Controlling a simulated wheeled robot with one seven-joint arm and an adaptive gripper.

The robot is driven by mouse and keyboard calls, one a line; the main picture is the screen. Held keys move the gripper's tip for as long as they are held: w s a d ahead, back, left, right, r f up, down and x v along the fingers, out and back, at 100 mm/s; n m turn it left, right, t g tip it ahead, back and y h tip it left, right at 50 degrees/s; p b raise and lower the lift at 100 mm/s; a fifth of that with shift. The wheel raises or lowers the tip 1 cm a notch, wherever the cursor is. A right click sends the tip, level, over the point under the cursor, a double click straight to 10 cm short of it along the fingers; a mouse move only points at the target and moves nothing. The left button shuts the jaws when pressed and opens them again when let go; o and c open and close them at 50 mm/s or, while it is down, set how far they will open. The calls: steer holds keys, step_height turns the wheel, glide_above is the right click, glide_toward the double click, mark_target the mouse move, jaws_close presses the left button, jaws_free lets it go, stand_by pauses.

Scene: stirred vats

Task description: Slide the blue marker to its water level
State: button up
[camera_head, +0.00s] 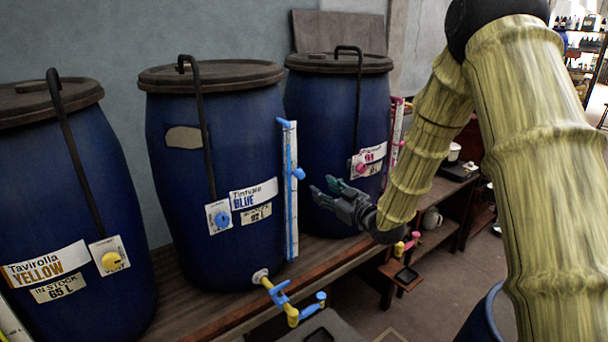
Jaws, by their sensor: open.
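The blue marker (298,174) sits on a tall white gauge strip (290,210) with blue end fittings, at the right side of the middle vat (190,110). The marker is in the upper half of the strip. The vat's labels read BLUE (253,195) and in stock 92 L, the number small. I cannot make out a water level in the gauge. My gripper (325,192) is open and empty, to the right of the gauge and slightly below the marker. Its fingers point left toward the strip and appear apart from it.
The yellow vat (50,180) stands at left. A third vat (310,110) with pink fittings stands behind my gripper, with its own gauge (395,135). A blue and yellow tap (285,300) juts out below the blue vat. The wooden bench edge (340,263) runs underneath.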

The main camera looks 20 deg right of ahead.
mark_target(302, 176)
steer(key=p+x, duration=0.4)
steer(key=x, duration=0.6)
steer(key=shift+w+a, duration=0.15)
steer(key=shift+w, duration=0.2)
steer(key=shift+f, duration=0.1)
jaws_close()
